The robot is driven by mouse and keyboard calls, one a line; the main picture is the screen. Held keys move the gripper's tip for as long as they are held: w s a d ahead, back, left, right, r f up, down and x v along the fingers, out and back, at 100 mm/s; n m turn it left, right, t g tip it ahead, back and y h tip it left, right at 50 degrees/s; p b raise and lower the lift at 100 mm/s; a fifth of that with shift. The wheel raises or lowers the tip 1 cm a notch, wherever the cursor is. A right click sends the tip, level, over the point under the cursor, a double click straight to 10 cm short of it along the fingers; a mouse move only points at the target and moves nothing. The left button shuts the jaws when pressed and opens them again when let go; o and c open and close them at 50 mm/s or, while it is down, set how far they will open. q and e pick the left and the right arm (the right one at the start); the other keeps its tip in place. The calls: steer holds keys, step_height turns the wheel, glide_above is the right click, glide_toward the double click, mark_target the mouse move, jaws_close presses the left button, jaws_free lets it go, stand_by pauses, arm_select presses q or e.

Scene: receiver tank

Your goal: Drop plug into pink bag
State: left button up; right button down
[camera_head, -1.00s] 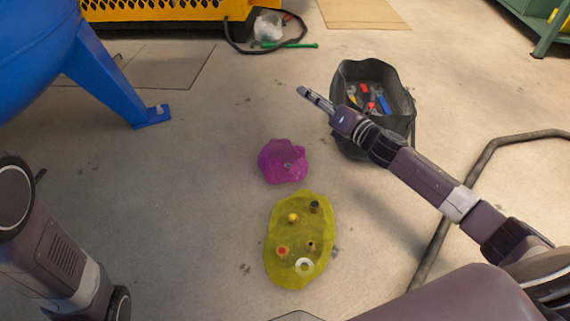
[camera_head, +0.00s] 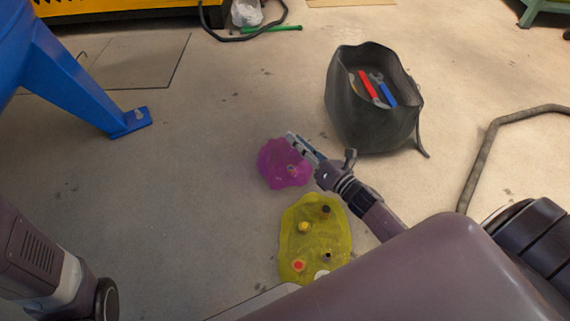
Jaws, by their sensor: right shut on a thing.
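The pink bag (camera_head: 278,168) lies open on the floor in the middle of the head view. A small greyish thing shows in it. My right gripper (camera_head: 297,145) is at the upper right edge of the pink bag in the picture and covers part of it. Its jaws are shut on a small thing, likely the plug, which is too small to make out. I cannot tell how high the gripper is above the bag. My left arm shows at the lower left, but its gripper is out of view.
A yellow bag (camera_head: 342,237) with several small parts on it lies just below the pink one. A black tool bag (camera_head: 374,120) stands to the upper right. A blue tank leg (camera_head: 75,85) stands at left. Floor between leg and pink bag is clear.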

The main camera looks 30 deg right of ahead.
step_height(320, 180, down, 5)
steer(key=b, duration=0.4)
steer(key=shift+f+b, duration=0.15)
steer(key=shift+b, duration=0.2)
steer(key=c, duration=1.7)
jaws_free()
steer(key=shift+c, duration=0.2)
steer(key=shift+s, duration=0.3)
steer(key=v, duration=1.1)
steer(key=shift+s, duration=0.2)
steer(key=shift+d, duration=0.15)
